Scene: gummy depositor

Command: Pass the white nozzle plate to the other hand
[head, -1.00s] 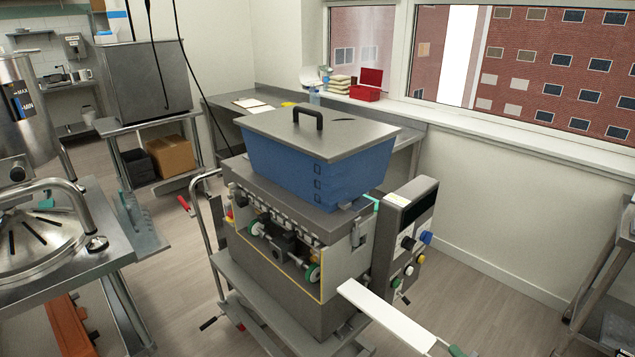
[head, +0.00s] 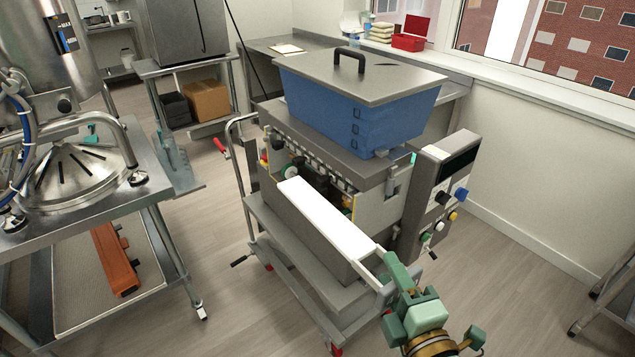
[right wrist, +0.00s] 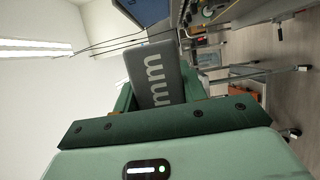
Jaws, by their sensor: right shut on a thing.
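The white nozzle plate (head: 328,218) is a long flat white bar. It slants across the front of the depositor in the head view, its far end up and to the left. My right gripper (head: 387,283), with green fingers, is shut on the plate's grey near end at the lower right. The fingertips' contact is partly hidden. My left gripper is not in view.
The depositor (head: 300,245) with its blue hopper (head: 345,110) and control panel (head: 435,195) stands on a cart behind the plate. A steel table (head: 95,215) with a round strainer-like lid is at the left. Floor is open between them.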

